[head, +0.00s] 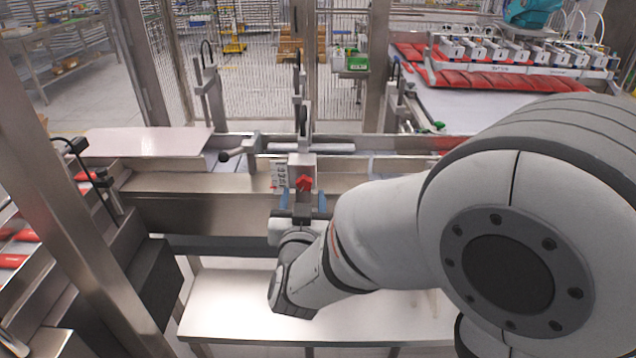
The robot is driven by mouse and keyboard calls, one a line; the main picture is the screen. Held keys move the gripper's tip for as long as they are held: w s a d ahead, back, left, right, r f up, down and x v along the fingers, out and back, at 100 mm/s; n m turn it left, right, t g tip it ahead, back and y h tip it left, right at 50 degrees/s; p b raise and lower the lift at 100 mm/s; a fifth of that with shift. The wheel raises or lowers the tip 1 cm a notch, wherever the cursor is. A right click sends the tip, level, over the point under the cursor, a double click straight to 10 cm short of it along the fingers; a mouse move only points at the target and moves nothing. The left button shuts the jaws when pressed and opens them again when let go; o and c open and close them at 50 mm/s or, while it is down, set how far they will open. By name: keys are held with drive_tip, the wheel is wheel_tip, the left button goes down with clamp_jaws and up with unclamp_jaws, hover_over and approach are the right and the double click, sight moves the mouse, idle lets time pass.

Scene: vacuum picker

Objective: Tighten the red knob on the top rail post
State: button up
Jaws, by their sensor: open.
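The red knob (304,182) sits on the front of a grey post block (302,160) on the metal rail, near the middle of the head view. A small label with digits (279,175) is just left of it. My gripper (304,198) is directly in front of the knob, with one blue-grey finger on each side and slightly below it. The fingers are apart and the gripper is open. I cannot tell whether the fingertips touch the knob. My arm comes in from the right and hides part of the rail and the machine behind it.
A black-ended handle (237,152) sticks out left of the post. A slanted steel frame bar (70,190) stands at left. A white table (230,305) lies below my wrist. Red packs (490,80) lie under a row of suction heads (500,48) at the back right.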

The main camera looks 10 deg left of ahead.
sight(305, 187)
drive_tip(key=shift+x, duration=1.9)
